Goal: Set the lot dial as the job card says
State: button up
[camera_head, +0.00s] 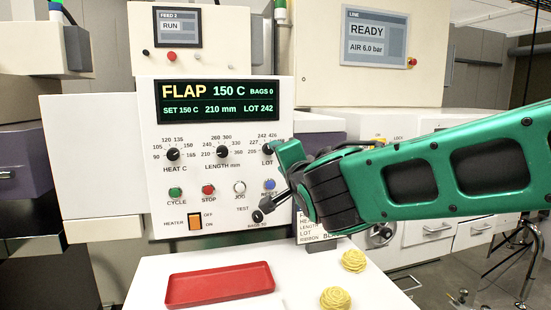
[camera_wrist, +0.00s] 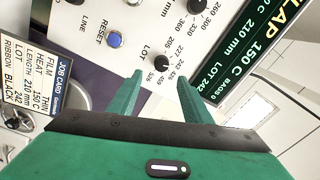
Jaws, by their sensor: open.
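The lot dial (camera_wrist: 162,62) is a small black knob on the white panel, with LOT and several numbers printed around it. It sits just beyond and between my open fingertips in the wrist view; I cannot tell whether they touch it. In the head view the dial (camera_head: 269,149) is partly hidden by my gripper (camera_head: 286,153). The job card (camera_wrist: 32,84) reads film thin, heat 150 C, length 210 mm, lot 242, ribbon black. The display (camera_head: 217,101) shows FLAP, 150 C, 210 mm, LOT 242 and bags 0. The dial's pointer is too small to read.
The heat dial (camera_head: 173,154) and length dial (camera_head: 222,152) are to the left of the lot dial. Below are cycle, stop, jog and reset (camera_head: 269,185) buttons and an orange heater switch (camera_head: 195,221). A red tray (camera_head: 219,286) and yellow rosettes (camera_head: 353,260) lie on the white table.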

jog(key=shift+v, duration=1.3)
jog(key=s+d+f+g+h, duration=0.3)
jog(key=d+f, duration=0.3)
jog(key=d, duration=0.5)
jog(key=s+d+f+n+g+h, duration=0.1)
jog(key=s+d+f+g+h, duration=0.15)
jog(key=d+f, duration=0.6)
jog(key=s+d+f+g+h, duration=0.3)
jog(key=d, duration=1.1)
jog(key=s+d+f+n+g, duration=0.1)
jog(key=s+d+f+g, duration=0.1)
jog(key=s+d+f, duration=0.3)
jog(key=s+d+f+g, duration=0.2)
jog(key=s+g, duration=0.1)
jog(key=s, duration=0.5)
jog(key=s+f+n+g+y, duration=0.2)
jog(key=s+f+g+y, duration=0.1)
jog(key=s, duration=1.2)
jog(key=shift+a+f+g+y, duration=0.15)
jog(key=shift+f+g+y, duration=0.1)
jog(key=shift+g+y, duration=0.15)
